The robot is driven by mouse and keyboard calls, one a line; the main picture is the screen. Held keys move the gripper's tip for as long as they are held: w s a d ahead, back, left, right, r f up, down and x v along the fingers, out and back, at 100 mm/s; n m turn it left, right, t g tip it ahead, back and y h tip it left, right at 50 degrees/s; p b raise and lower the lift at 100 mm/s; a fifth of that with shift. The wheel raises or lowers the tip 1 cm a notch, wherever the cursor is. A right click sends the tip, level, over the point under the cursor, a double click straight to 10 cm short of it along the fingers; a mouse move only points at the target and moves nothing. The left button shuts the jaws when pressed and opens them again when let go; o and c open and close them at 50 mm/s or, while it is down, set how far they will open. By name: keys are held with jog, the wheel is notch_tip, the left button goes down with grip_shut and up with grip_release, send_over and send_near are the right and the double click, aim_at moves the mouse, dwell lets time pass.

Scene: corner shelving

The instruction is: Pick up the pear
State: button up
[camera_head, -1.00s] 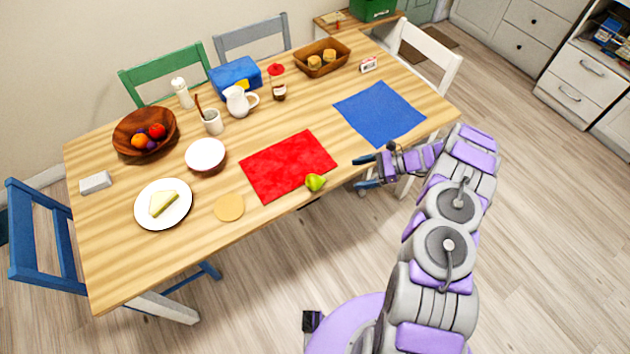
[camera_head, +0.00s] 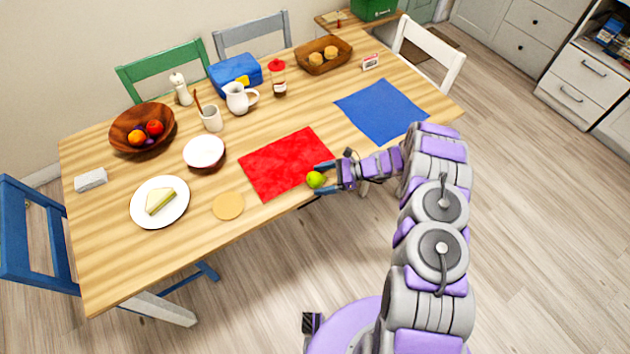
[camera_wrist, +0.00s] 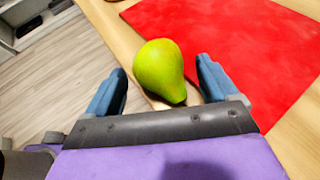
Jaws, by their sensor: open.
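The green pear (camera_head: 315,180) lies at the near edge of the table, by the lower right corner of the red placemat (camera_head: 285,165). My gripper (camera_head: 322,179) is open and has come in from the right, with its blue fingers at the pear. In the wrist view the pear (camera_wrist: 161,69) sits between and slightly beyond the two blue fingertips of my gripper (camera_wrist: 163,80). A gap shows on each side of it, so neither finger appears to touch it. Its narrow end points towards the palm.
A blue placemat (camera_head: 381,110) lies to the right. A tan round coaster (camera_head: 228,206) and a plate with a sandwich (camera_head: 138,205) are to the left. A white bowl (camera_head: 203,151), a fruit bowl (camera_head: 120,132) and a white jug (camera_head: 237,99) stand farther back. The table edge is close to the pear.

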jog(key=shift+s+a+f, duration=0.1)
jog(key=shift+a+f, duration=0.1)
jog(key=shift+a, duration=0.15)
jog(key=shift+d, duration=0.1)
jog(key=shift+c, duration=0.3)
jog(key=shift+f, duration=0.15)
jog(key=c, duration=0.5)
jog(key=shift+s, duration=0.15)
jog(key=c, duration=0.7)
jog(key=shift+o, duration=0.2)
